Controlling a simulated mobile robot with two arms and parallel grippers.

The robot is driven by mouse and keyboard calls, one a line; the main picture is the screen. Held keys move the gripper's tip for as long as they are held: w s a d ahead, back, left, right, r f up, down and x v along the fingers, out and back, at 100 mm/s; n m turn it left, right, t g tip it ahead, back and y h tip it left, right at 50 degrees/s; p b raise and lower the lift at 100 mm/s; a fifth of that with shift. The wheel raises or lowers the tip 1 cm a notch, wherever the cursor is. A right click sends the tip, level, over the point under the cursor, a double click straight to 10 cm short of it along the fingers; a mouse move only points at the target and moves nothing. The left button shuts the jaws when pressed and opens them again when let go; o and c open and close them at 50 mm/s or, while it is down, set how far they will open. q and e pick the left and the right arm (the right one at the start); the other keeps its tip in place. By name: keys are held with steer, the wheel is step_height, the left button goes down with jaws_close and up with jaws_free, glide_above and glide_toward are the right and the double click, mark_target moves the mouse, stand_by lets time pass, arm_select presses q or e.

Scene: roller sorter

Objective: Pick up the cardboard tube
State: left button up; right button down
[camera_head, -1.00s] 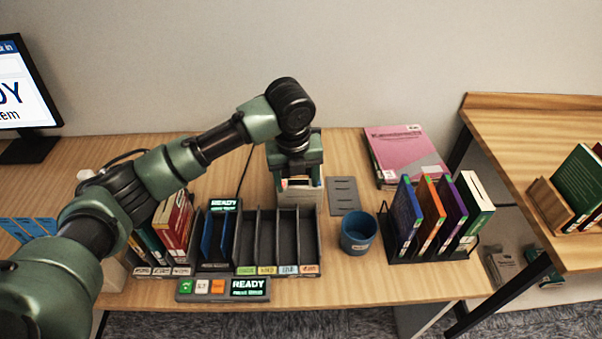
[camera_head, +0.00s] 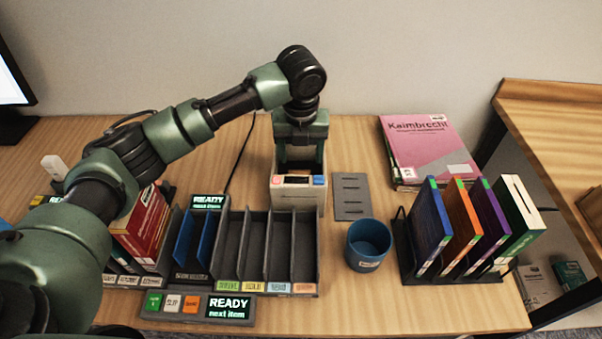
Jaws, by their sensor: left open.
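I cannot make out a cardboard tube in the head view. My left arm comes in from the left, and its gripper (camera_head: 301,160) points down over a small beige device (camera_head: 298,193) with a pink and a blue button at the back middle of the desk. The two fingers are apart, one on each side, with no object clearly visible between them. I cannot tell whether the fingertips touch the device. My right gripper is out of view.
A grey divided rack (camera_head: 265,250) stands in front of the device, with a button panel (camera_head: 198,306) before it.

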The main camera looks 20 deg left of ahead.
mark_target(299, 171)
arm_select(q)
steer(key=shift+s+a+f, duration=0.1)
steer(key=shift+f, duration=0.7)
steer(key=f, duration=0.1)
steer(key=w+f, duration=0.1)
steer(key=f, duration=0.2)
steer(key=shift+w+a+f+p, duration=0.15)
steer(key=shift+a+f+p, duration=0.15)
steer(key=shift+f+p, duration=0.1)
steer(key=shift+r, duration=0.1)
steer(key=c, duration=1.1)
